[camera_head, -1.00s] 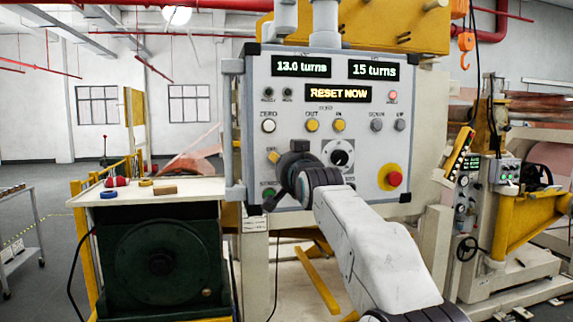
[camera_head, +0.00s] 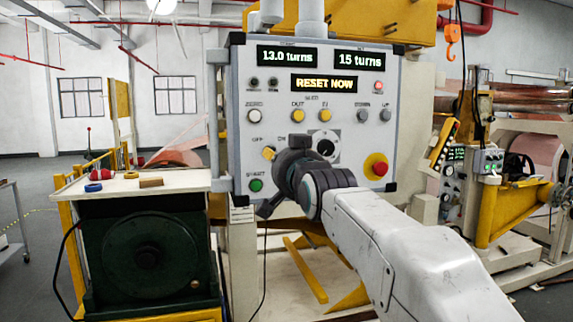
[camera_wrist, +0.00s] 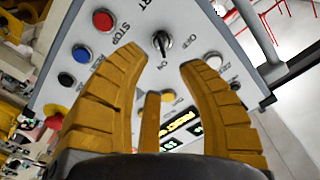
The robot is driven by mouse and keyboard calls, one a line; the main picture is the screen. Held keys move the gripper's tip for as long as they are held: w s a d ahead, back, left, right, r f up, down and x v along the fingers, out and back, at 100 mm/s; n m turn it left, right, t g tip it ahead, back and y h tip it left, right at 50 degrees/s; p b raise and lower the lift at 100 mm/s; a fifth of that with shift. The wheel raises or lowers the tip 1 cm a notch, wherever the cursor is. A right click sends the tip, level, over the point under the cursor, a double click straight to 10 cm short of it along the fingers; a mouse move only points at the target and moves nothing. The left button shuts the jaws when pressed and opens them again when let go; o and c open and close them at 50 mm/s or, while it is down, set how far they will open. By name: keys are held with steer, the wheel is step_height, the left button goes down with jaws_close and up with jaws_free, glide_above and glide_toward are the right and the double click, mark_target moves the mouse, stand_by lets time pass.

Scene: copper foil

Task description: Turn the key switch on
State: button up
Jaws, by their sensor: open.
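The key switch (camera_wrist: 162,43), a dark handle in a silver ring, sits on the light grey control panel with OFF and ON labels beside it. In the wrist view it lies beyond and between my gripper's (camera_wrist: 165,60) fingertips. The fingers are spread and hold nothing; I see no contact with the switch. In the head view my dark gripper (camera_head: 268,175) is in front of the lower left of the panel (camera_head: 222,110), and it covers most of the switch area. I cannot tell the handle's exact position.
A green START button (camera_head: 256,185) lies below the switch area, and a red STOP button (camera_wrist: 103,20) beside it. A red emergency button (camera_head: 376,165) is at the panel's lower right. A display (camera_head: 324,84) reads RESET NOW. A bench (camera_head: 125,186) stands to the left.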

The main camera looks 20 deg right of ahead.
steer(key=shift+s, duration=1.65)
